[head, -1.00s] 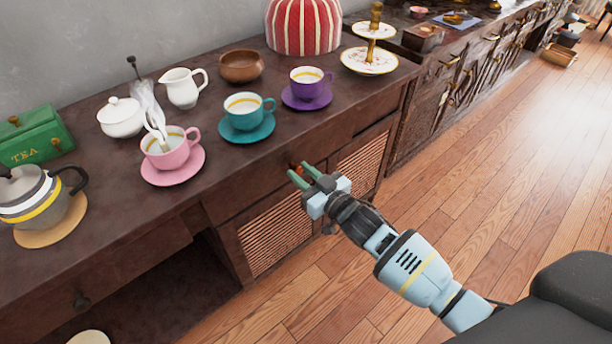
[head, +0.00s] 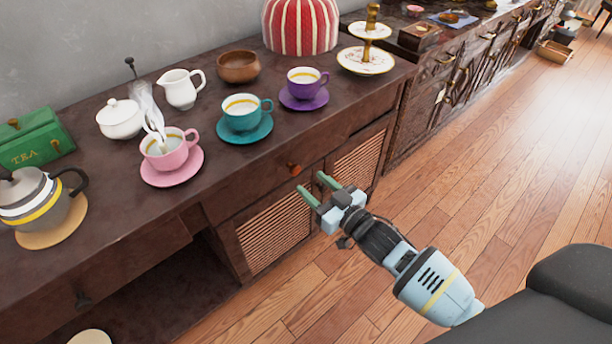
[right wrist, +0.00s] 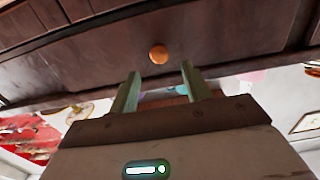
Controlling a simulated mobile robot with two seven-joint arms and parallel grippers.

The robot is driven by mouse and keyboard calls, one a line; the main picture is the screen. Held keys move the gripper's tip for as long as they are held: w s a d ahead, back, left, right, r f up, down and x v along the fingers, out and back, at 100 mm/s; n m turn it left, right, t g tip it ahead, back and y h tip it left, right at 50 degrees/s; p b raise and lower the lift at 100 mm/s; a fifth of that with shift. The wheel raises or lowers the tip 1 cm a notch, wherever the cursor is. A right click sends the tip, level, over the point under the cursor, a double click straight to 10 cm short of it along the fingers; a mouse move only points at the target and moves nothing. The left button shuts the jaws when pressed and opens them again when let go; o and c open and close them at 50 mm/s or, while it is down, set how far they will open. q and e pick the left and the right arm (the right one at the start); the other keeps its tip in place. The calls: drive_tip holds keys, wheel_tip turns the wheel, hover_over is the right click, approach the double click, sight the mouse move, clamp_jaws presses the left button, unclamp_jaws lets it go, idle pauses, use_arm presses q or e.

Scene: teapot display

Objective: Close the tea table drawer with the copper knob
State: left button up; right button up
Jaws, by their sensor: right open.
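The copper knob (head: 295,169) sits on the dark wooden drawer front (head: 245,187) of the tea table (head: 232,156). The drawer front looks about flush with the table's face; no clear gap shows. My right gripper (head: 312,183) is open and empty, just in front of and below the knob, and apart from it in the head view. In the right wrist view the round copper knob (right wrist: 158,54) shows beyond and between the two green fingers (right wrist: 161,70), with nothing held. My left gripper is out of view.
On the tabletop stand a pink cup (head: 170,152), a teal cup (head: 247,113), a purple cup (head: 304,80), a wooden bowl (head: 238,67) and a teapot (head: 40,203). Wooden floor (head: 440,210) is clear at right.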

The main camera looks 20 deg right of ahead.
drive_tip(key=shift+v, duration=1.1)
